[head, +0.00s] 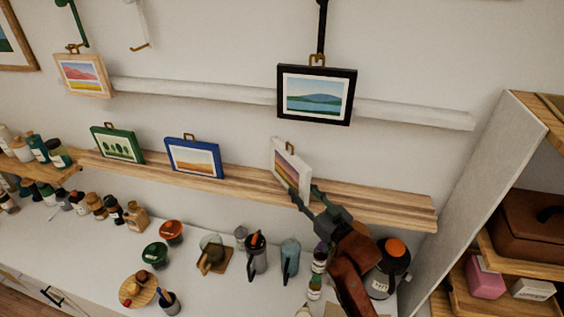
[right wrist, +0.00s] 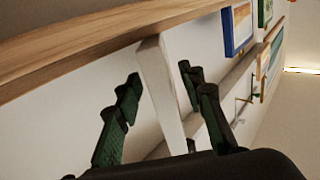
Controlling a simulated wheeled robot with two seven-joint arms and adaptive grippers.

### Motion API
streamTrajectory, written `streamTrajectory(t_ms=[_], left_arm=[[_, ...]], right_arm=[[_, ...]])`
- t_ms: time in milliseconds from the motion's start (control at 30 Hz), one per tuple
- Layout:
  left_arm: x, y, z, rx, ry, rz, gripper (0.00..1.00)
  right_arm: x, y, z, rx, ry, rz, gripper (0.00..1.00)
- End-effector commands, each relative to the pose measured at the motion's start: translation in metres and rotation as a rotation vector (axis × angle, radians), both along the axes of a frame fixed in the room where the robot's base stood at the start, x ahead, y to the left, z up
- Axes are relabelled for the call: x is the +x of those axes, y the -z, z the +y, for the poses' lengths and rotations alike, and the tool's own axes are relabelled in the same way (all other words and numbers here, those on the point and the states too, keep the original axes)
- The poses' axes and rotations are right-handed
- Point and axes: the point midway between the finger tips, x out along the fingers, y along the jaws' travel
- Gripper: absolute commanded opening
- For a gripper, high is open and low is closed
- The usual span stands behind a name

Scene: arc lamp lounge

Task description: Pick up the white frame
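The white frame (head: 278,158), with a sunset-like picture, stands slightly turned on the wooden wall shelf (head: 380,203). My right gripper (head: 305,194) is at its lower front in the head view. In the right wrist view the white frame (right wrist: 160,85) shows edge-on between the dark fingers of my right gripper (right wrist: 163,88). The fingers are apart, with visible gaps on both sides of the frame. The gripper hides the frame's lower corner in the head view. My left gripper is not in view.
A blue frame (head: 194,157) and a green frame (head: 118,143) stand left on the shelf. A black frame (head: 316,94) hangs above on a hook. Below, the counter (head: 95,250) holds jars, mugs and a kettle (head: 388,268). A shelf unit (head: 470,180) stands at right.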

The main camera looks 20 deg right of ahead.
Motion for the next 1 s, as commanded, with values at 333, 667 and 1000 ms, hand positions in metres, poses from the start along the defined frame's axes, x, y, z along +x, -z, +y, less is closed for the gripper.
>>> streamTrajectory(t_ms=[333,667,1000], left_arm=[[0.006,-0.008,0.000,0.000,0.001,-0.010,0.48],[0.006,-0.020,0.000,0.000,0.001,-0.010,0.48],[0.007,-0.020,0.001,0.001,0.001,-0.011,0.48]], right_arm=[[0.035,-0.001,0.011,0.001,-0.011,0.000,0.36],[0.077,0.001,0.017,0.001,-0.010,0.000,0.36],[0.079,0.002,0.016,0.000,-0.008,0.000,0.32]])
